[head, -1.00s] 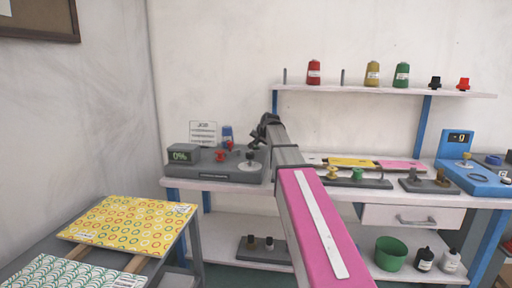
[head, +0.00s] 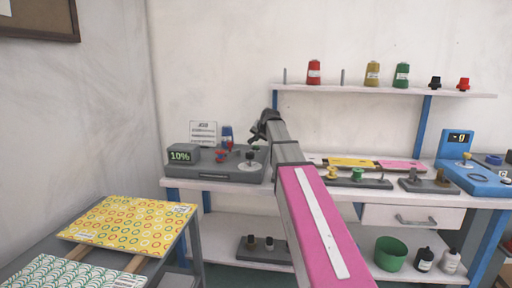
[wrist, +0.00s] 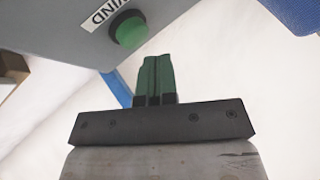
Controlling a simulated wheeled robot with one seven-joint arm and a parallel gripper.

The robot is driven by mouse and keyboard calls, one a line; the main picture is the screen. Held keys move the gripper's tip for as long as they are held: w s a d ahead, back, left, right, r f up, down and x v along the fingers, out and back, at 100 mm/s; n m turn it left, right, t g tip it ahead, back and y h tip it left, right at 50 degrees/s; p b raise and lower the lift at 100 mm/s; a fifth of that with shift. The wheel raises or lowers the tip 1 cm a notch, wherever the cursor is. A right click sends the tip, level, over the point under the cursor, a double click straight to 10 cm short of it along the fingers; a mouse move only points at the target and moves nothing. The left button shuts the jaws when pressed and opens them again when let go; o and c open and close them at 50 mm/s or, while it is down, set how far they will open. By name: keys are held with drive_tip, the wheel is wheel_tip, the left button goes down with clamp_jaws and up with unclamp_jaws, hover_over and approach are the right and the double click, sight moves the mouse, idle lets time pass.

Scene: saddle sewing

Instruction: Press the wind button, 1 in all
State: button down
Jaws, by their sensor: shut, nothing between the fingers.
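The winder (head: 205,173) is a grey unit at the left end of the bench, and its display (head: 180,155) reads 10%. In the wrist view, a green round wind button (wrist: 130,31) sits on a grey face beside a white label (wrist: 103,14) reading WIND. My gripper (wrist: 157,62) is shut and empty, its dark green fingers just below and right of the button. I see a small gap between them in the picture; depth is hard to judge. In the head view, my gripper (head: 258,130) is over the winder's right side, and the button cannot be made out.
A white card (head: 203,133) stands behind the winder, with a small blue and red item (head: 227,135) beside it. A shelf (head: 390,91) with thread cones runs above the bench. Thread stands (head: 358,180) lie to the right. A table with patterned sheets (head: 130,220) is at front left.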

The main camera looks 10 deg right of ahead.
drive_tip(key=shift+r, duration=0.1)
drive_tip(key=shift+r, duration=2.4)
